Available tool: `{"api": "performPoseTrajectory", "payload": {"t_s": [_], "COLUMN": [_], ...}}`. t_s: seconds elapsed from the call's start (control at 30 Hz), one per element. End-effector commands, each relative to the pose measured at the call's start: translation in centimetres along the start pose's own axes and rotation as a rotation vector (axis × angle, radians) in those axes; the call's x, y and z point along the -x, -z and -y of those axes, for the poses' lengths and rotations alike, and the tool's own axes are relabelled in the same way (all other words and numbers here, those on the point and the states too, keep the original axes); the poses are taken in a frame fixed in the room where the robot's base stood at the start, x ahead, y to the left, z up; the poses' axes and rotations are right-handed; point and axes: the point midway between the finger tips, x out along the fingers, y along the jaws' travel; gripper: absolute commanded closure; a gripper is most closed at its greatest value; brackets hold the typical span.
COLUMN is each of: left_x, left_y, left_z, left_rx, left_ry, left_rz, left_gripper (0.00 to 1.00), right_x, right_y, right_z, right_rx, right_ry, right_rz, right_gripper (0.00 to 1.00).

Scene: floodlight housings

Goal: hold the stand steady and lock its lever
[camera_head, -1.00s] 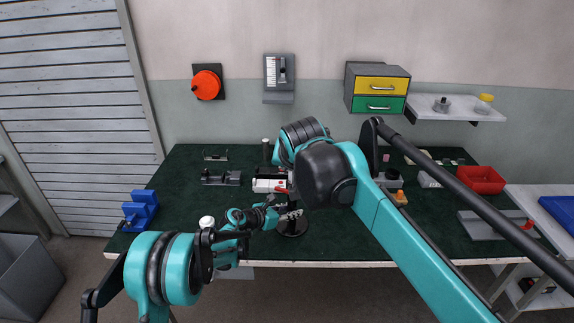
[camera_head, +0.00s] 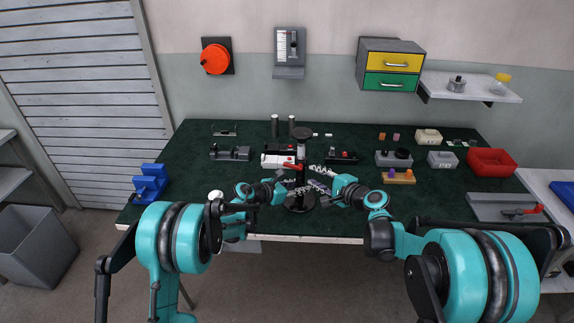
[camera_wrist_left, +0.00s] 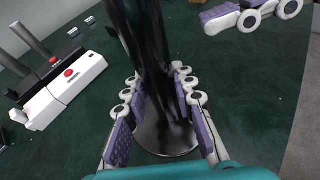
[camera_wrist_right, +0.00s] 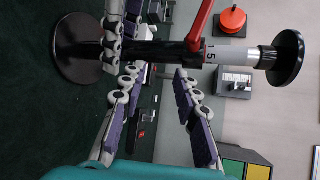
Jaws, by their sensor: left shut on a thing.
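The stand has a round black base (camera_head: 299,203), an upright dark post and a round black top (camera_head: 303,133). Its red lever (camera_head: 292,166) sticks out to the left high on the post; it also shows in the right wrist view (camera_wrist_right: 203,22). My left gripper (camera_head: 287,187) is shut on the lower post, with its fingers on both sides of it in the left wrist view (camera_wrist_left: 157,92). My right gripper (camera_head: 328,178) is open and empty just right of the post, below the lever's height. In the right wrist view its fingers (camera_wrist_right: 160,82) are apart, short of the post.
Behind the stand are a white-and-red device (camera_head: 278,160), two dark cylinders (camera_head: 275,126) and a black device (camera_head: 342,157). To the right are grey housings (camera_head: 393,159), an orange-topped block (camera_head: 399,177) and a red bin (camera_head: 491,162). A blue holder (camera_head: 150,184) stands at the left edge.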

Motion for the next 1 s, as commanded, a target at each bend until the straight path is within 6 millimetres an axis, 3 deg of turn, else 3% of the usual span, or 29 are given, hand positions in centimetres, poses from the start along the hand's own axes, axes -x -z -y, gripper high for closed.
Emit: {"api": "performPoseTrajectory", "payload": {"t_s": [0.13, 0.3, 0.57, 0.77, 1.0], "left_x": [0.0, 0.0, 0.0, 0.0, 0.0], "left_y": [0.0, 0.0, 0.0, 0.0, 0.0], "left_z": [-0.1, -0.1, -0.1, -0.1, -0.1], "left_rx": [-0.001, -0.001, -0.001, -0.001, -0.001], "left_ry": [-0.002, -0.002, -0.002, -0.001, -0.001], "left_rz": [-0.001, -0.001, -0.001, -0.001, -0.001], "left_gripper": [1.00, 1.00, 1.00, 1.00, 1.00], "right_x": [0.6, 2.2, 4.0, 1.8, -2.0], "right_y": [0.7, -0.8, -2.1, -3.8, -6.4], "right_z": [-0.8, -0.8, -0.7, 0.3, 2.1], "right_rx": [-0.054, 0.057, 0.165, 0.168, 0.167], "right_ry": [0.139, 0.299, 0.435, 0.438, 0.437], "right_rz": [0.179, 0.411, 0.545, 0.551, 0.550], "right_gripper": [0.69, 0.69, 0.69, 0.69, 0.69]}}
